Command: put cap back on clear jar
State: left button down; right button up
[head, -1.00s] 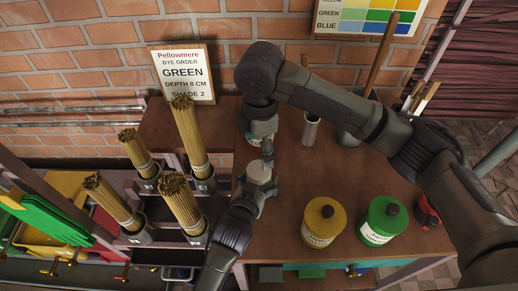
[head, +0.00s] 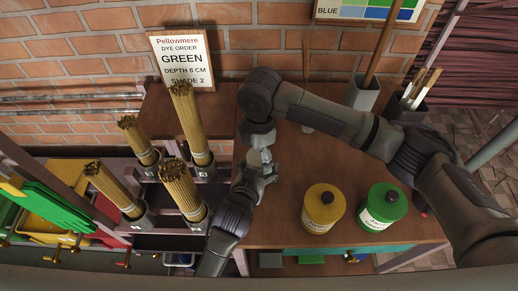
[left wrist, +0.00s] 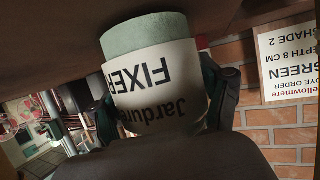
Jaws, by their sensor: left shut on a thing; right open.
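A pale jar labelled FIXER (left wrist: 152,85) fills the middle of the left wrist view, appearing upside down there, with a pale green band at the picture's top end. My left gripper (head: 259,167) is shut on it, with a finger on each side. In the head view only a small pale part of the jar (head: 254,158) shows between the grippers. My right gripper (head: 261,143) is open just beyond the left one, very close to the jar; whether it touches is hidden. I cannot make out a separate cap.
A yellow jar (head: 323,208) and a green jar (head: 383,207) with dark knobs stand right on the brown table (head: 290,180). Stick bundles (head: 190,125) stand in holders at left. A GREEN order sign (head: 182,60) and a grey pot (head: 361,93) are at the back.

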jog(key=c, duration=1.2)
jog(key=m, duration=0.3)
jog(key=shift+c, duration=0.2)
jog(key=o, duration=1.3)
jog(key=shift+s, duration=0.1)
